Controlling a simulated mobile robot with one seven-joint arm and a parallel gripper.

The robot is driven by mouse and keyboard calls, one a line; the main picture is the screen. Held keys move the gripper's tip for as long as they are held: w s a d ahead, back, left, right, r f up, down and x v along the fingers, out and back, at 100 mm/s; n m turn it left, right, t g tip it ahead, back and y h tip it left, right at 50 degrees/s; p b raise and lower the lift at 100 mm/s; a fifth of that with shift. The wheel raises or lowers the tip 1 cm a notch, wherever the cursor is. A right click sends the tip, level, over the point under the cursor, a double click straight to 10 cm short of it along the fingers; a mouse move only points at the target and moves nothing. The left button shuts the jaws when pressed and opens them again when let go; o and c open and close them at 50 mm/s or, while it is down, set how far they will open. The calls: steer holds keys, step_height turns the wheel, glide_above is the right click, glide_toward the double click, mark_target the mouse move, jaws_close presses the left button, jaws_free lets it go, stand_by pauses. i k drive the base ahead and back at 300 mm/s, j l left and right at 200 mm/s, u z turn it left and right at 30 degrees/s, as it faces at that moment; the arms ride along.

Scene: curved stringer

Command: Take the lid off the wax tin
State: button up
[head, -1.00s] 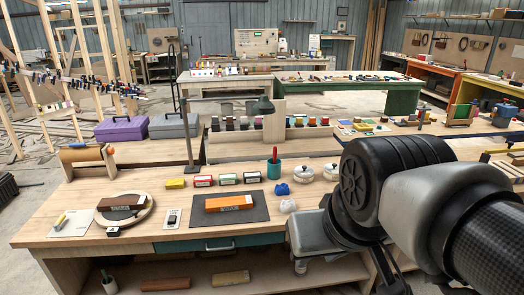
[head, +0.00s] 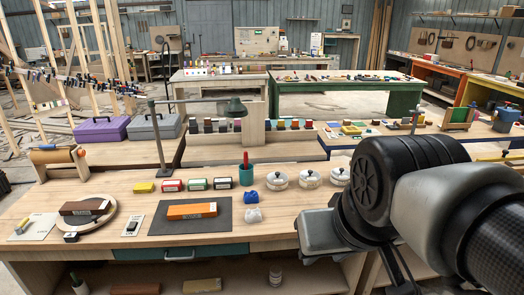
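Three round, pale tins with knobbed lids stand in a row near the right part of the bench top: a left tin (head: 278,181), a middle tin (head: 310,179) and a right tin (head: 340,177). All three have their lids on. Their labels are too small to read, so I cannot tell which holds wax. My arm fills the right side of the head view, close to the right tin in the picture. My gripper's fingers do not show, and nothing held is visible.
The wooden bench (head: 90,222) also carries a green cup (head: 246,175), blue (head: 249,197) and white (head: 254,215) crumpled lumps, small boxes, an orange block (head: 192,211) on a dark mat (head: 165,226), and a lamp (head: 236,108). Bare wood lies in front of the tins.

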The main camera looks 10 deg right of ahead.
mark_target(309, 175)
steer(key=l, duration=0.4)
steer(key=i+l, duration=0.15)
steer(key=l, duration=0.65)
steer(key=i, duration=0.05)
